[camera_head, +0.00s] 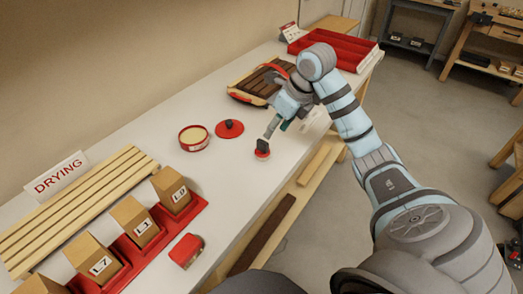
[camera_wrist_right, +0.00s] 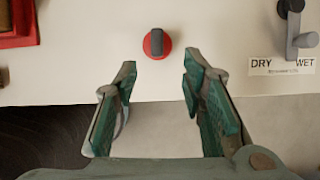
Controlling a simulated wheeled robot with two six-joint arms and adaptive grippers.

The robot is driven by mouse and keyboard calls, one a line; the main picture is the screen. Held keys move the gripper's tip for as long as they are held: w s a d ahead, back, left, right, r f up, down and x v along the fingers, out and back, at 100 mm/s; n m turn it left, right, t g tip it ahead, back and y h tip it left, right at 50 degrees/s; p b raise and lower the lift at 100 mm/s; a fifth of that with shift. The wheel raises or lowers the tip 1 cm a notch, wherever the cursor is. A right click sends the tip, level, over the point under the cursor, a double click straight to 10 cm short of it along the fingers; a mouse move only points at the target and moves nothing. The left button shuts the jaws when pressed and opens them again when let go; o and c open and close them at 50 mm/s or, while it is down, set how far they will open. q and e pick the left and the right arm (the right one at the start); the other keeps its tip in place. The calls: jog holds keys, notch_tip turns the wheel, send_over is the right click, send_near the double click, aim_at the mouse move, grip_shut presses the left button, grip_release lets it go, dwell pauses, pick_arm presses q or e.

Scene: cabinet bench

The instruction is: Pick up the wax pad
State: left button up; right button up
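The wax pad appears to be the small round red pad with a dark grip bar (camera_wrist_right: 157,43), on the white bench just beyond my right fingertips in the right wrist view. In the head view the red pad (camera_head: 262,154) is near the bench's front edge, just below my right gripper (camera_head: 275,128). In the wrist view my right gripper (camera_wrist_right: 160,67) is open, with nothing between its fingers and a visible gap to the pad. My left gripper is not in view.
An open round tin of pale wax (camera_head: 194,138) and a red lid with a black knob (camera_head: 230,129) lie left of the pad. A slatted rack (camera_head: 75,205), labelled blocks and a red block (camera_head: 187,250) stand nearer. A DRY/WET lever (camera_wrist_right: 295,35) is at right.

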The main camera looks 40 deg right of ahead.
aim_at(263, 142)
jog(key=x, duration=0.9)
jog(key=shift+w+a, duration=0.25)
jog(key=shift+w, duration=0.1)
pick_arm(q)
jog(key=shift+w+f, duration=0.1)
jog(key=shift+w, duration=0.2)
pick_arm(e)
grip_shut()
